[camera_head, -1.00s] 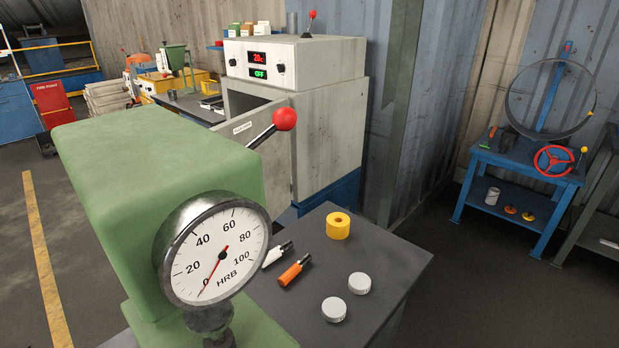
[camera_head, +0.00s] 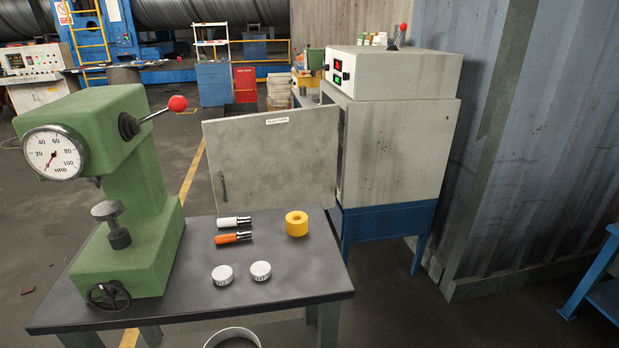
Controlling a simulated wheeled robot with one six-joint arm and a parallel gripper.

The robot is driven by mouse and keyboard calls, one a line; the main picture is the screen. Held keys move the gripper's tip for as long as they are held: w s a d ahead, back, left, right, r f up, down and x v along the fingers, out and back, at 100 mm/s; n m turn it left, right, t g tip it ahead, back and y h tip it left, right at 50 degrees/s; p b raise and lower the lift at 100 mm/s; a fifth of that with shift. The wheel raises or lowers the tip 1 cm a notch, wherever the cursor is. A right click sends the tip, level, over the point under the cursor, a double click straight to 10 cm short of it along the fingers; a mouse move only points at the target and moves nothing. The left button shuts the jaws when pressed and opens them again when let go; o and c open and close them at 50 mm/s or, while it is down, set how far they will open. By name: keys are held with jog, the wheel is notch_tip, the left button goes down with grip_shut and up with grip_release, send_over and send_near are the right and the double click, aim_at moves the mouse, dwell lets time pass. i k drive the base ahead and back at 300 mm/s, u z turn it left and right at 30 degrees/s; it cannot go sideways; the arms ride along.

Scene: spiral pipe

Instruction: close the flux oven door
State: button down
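The flux oven (camera_head: 398,150) is a grey cabinet on a blue stand, right of the middle. Its door (camera_head: 270,165) stands wide open and swings out to the left, with its hinge side at the cabinet. A white label sits at the door's top edge, and a dark handle (camera_head: 223,187) is near its far left edge. The oven's control box (camera_head: 395,75) on top has red and green displays and a lever with a red knob. The inside of the oven is mostly hidden. My gripper is not in view.
A dark table (camera_head: 285,265) in front of the door holds a green hardness tester (camera_head: 140,190), a yellow ring (camera_head: 297,223), white and orange-handled tools and two white discs. A corrugated wall (camera_head: 545,130) stands right of the oven. Floor is open at the far left.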

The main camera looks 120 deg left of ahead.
aim_at(285, 157)
jog(key=u, duration=3.8)
jog(key=k, duration=0.6)
jog(key=z, duration=0.35)
jog(key=i, duration=1.45)
jog(key=u, duration=0.7)
